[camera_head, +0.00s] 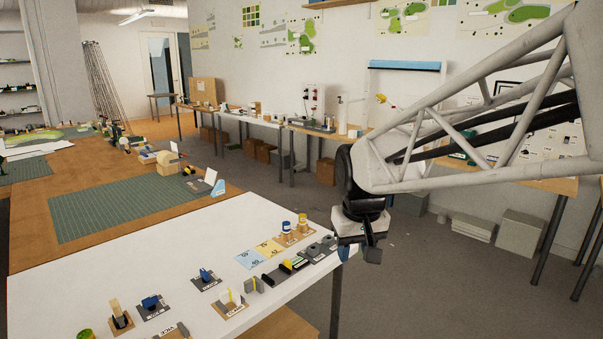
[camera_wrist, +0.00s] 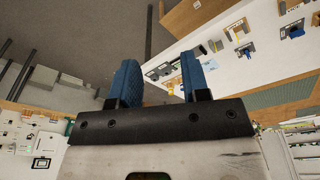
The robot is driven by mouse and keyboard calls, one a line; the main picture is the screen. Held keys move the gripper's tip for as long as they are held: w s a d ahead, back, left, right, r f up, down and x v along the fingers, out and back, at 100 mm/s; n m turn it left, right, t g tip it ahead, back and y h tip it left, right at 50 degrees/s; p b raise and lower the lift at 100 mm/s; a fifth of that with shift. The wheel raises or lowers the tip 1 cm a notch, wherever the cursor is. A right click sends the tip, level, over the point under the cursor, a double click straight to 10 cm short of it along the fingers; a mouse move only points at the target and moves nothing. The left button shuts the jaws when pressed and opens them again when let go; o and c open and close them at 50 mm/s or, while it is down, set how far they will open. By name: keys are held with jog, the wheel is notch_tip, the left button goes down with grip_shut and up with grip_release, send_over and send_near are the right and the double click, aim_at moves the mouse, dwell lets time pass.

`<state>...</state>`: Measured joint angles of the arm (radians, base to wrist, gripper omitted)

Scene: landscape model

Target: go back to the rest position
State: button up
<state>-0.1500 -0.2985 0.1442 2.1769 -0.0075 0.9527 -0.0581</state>
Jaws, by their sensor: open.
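My gripper (camera_head: 372,250) hangs from my arm just off the right edge of the white table (camera_head: 60,285), over the grey floor, in the head view. In the wrist view my gripper (camera_wrist: 160,82) shows two blue fingers spread apart with nothing between them. The table with its small items lies beyond the fingers, at the upper right of the wrist view. No object is touching the fingers.
The white table holds two small jars (camera_head: 294,224), blue and yellow cards (camera_head: 251,259) and several small fixtures. A green cutting mat (camera_head: 130,207) lies on a wooden table behind. Side benches (camera_head: 260,119) line the wall. Open floor (camera_head: 420,290) lies at the right.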

jog(key=s+d+f+m, duration=0.1)
jog(key=s+d, duration=0.1)
jog(key=s, duration=0.5)
jog(key=s+d+f, duration=0.2)
jog(key=s+d, duration=0.1)
jog(key=s, duration=0.4)
jog(key=s+d+f+m, duration=0.1)
jog(key=s+d, duration=0.2)
jog(key=s, duration=0.4)
jog(key=shift+f+m+t, duration=0.3)
jog(key=shift+t, duration=0.1)
